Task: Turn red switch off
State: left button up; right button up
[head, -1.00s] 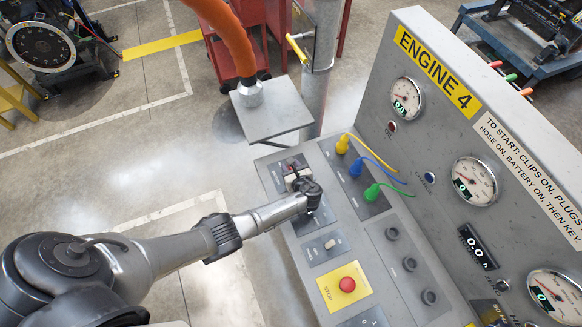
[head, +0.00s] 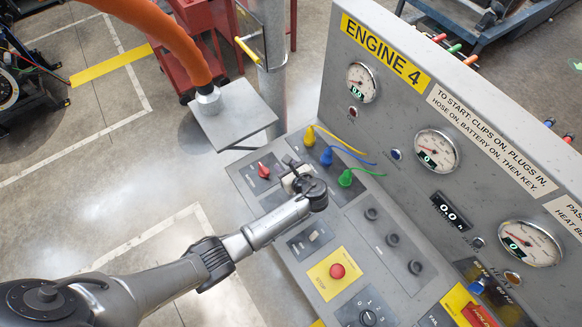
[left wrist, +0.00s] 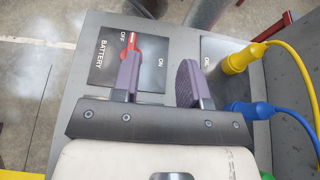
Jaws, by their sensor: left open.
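The red switch (head: 263,170) sits on a dark plate near the far left corner of the sloped panel. In the left wrist view the red switch (left wrist: 131,43) is on a black plate marked BATTERY, with OFF and ON labels. Its red handle points near the OFF label, and one gripper finger partly hides its lower part. My left gripper (head: 291,178) is just right of the switch in the head view. In the left wrist view my left gripper (left wrist: 158,82) is open with nothing between its fingers. Contact with the switch cannot be told. My right gripper is not in view.
Yellow (head: 310,136), blue (head: 327,155) and green (head: 346,178) plugs stand close right of the gripper. A red stop button (head: 337,271) is nearer. The upright ENGINE 4 gauge panel (head: 440,130) bounds the right. A grey plate (head: 232,115) hangs beyond the panel.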

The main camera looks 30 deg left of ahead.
pick_arm(q)
jog(key=shift+d+r, duration=0.35)
jog(key=shift+d, duration=0.2)
jog(key=shift+d+r, duration=0.3)
jog(key=shift+d, duration=0.25)
